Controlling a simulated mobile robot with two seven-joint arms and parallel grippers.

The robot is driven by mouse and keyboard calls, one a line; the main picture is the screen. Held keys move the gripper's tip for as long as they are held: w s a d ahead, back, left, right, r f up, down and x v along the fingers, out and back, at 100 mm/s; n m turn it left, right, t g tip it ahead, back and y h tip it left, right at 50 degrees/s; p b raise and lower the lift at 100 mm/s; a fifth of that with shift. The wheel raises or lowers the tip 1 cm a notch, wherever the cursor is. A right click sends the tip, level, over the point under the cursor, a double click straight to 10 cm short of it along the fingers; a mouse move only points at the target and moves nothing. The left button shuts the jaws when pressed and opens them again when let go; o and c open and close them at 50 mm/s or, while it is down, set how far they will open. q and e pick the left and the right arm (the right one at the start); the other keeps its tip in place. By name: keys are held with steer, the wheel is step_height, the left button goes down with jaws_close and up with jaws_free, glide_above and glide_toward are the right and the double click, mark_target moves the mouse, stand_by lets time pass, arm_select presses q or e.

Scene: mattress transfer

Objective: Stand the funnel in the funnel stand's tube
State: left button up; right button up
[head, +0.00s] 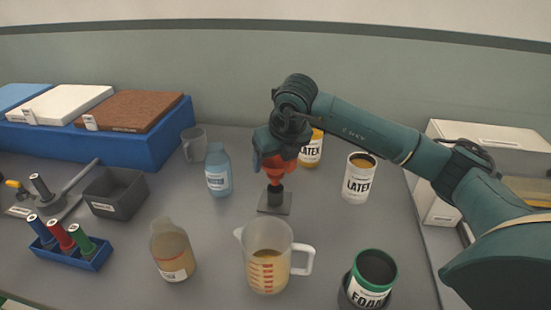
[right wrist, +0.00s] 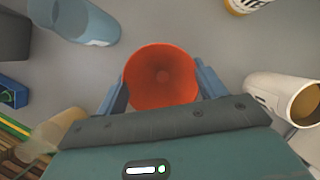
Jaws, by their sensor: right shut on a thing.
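The orange-red funnel (head: 277,169) is held by my right gripper (head: 275,160) directly above the funnel stand (head: 276,203), a dark square base with a short black tube. In the head view the funnel's lower end meets the top of the tube; I cannot tell how far it sits inside. In the right wrist view the funnel (right wrist: 160,76) shows its open mouth between the two blue-grey fingers of my right gripper (right wrist: 162,88), which are shut on it. The stand is hidden there. My left gripper is not in view.
A grey bin (head: 116,193) and blue rack (head: 72,245) stand left. Bare table lies between the bottles.

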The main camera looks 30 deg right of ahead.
mark_target(276, 173)
steer(key=shift+f, duration=0.1)
steer(key=shift+f+b, duration=1.35)
steer(key=shift+f+b, duration=0.55)
steer(key=shift+f, duration=0.1)
steer(key=o, duration=1)
steer(key=shift+r, duration=0.1)
